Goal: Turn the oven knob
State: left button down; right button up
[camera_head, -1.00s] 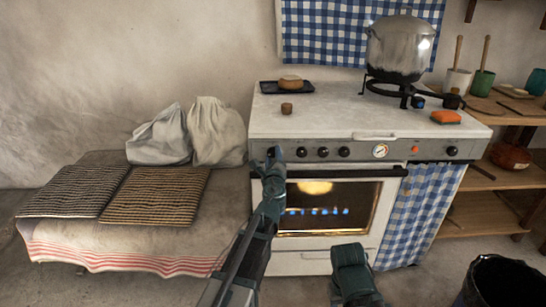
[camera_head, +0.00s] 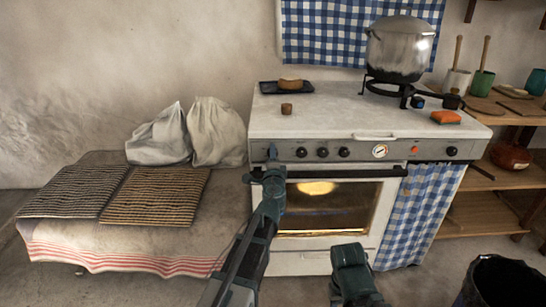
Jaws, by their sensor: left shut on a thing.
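The white oven (camera_head: 310,258) stands ahead with a row of black knobs on its grey front panel. Two visible knobs, the left one (camera_head: 302,152) and the right one (camera_head: 344,152), are free. My left gripper (camera_head: 272,156) is at the left end of the panel, shut on the leftmost oven knob, which it mostly hides.
A pot (camera_head: 398,50) stands on a black burner on the stove top (camera_head: 340,118). An orange sponge (camera_head: 446,117) lies near its right edge. A bench with woven mats (camera_head: 155,196) and sacks (camera_head: 218,132) is at left. A black bin (camera_head: 505,285) stands at lower right.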

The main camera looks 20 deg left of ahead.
pick_arm(q)
jog(key=shift+s+n, duration=0.1)
jog(key=shift+n, duration=0.2)
jog(key=shift+c, duration=1.8)
grip_release()
